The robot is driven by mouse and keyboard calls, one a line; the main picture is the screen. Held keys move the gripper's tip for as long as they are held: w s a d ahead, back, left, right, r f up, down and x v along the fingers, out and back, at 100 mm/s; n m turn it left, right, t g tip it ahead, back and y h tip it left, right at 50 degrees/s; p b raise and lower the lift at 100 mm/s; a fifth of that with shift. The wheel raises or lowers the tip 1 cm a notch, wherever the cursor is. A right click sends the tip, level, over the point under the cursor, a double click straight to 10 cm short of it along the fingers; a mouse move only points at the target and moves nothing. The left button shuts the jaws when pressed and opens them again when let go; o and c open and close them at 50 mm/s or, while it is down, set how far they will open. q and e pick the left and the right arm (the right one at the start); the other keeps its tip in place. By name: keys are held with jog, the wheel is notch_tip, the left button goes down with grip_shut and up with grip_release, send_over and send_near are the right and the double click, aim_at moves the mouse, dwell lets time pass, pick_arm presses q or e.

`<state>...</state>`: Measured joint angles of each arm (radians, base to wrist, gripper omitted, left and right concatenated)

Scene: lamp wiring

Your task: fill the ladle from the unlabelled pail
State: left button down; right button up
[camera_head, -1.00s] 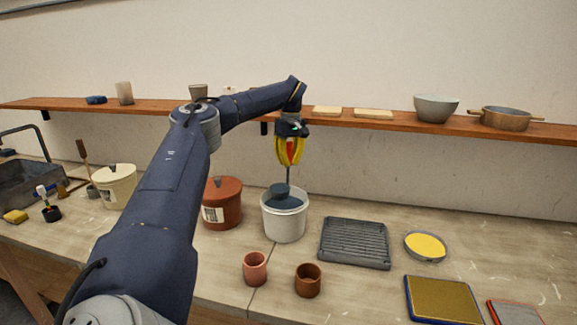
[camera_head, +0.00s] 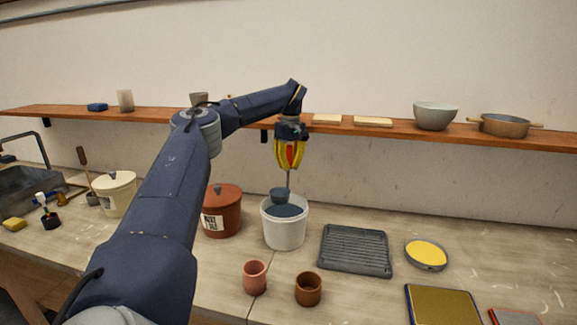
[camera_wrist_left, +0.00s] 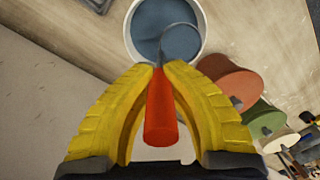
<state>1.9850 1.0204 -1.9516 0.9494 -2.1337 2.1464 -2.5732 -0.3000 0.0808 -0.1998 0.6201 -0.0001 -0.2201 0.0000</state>
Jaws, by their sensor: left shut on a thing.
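The white pail (camera_head: 284,236) stands open on the bench, with blue-grey liquid inside and no label on the side facing me. My left gripper (camera_head: 289,168) is above it, its yellow fingers shut on the red handle of the ladle (camera_head: 279,196). The handle also shows between the fingers in the left wrist view (camera_wrist_left: 160,108). The ladle hangs upright, its dark cup at the rim level, over the back left of the pail's mouth. The cup looks blue-grey inside; I cannot tell how full it is. My right gripper is not in view.
A labelled red-brown lidded pail (camera_head: 221,211) stands close left of the white pail, a cream one (camera_head: 115,192) further left. A green lidded pail (camera_wrist_left: 264,120) shows in the wrist view. Two cups (camera_head: 308,289) are in front, a ridged grey tray (camera_head: 355,250) to the right.

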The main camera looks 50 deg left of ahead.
aim_at(289, 156)
pick_arm(q)
jog(key=shift+r, duration=0.1)
jog(key=shift+r, duration=1.45)
